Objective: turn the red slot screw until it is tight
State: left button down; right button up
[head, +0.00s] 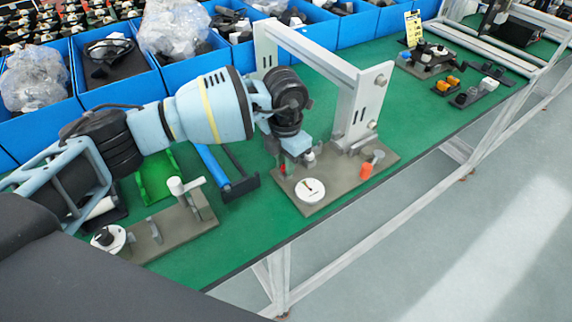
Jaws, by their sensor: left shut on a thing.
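My left arm reaches in from the left, and its gripper (297,163) points down over a grey-brown fixture plate (318,207) on the green bench. A small red piece, which looks like the red slot screw (283,168), shows at the gripper's fingertips. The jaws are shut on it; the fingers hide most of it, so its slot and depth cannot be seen. A white round dial (310,190) with a dark pointer lies on the plate in front of the gripper. An orange-red cylinder (366,171) stands at the plate's right side. My right gripper is not in view.
A grey gantry frame (358,105) stands over the plate, close to my gripper. Blue bins (107,78) line the back. A second fixture plate (171,229) lies at left. Further small parts stand at far right (430,57). Green bench between is clear.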

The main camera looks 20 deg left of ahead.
pick_arm(q)
jog(key=m+b, duration=0.1)
jog(key=m, duration=0.4)
jog(key=shift+f, duration=0.15)
jog(key=m+b, duration=0.1)
jog(key=m, duration=0.4)
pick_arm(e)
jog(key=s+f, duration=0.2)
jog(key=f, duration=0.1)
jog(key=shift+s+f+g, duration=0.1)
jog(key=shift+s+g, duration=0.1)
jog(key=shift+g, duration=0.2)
pick_arm(q)
jog(key=c, duration=1.4)
grip_release()
jog(key=shift+c, duration=0.2)
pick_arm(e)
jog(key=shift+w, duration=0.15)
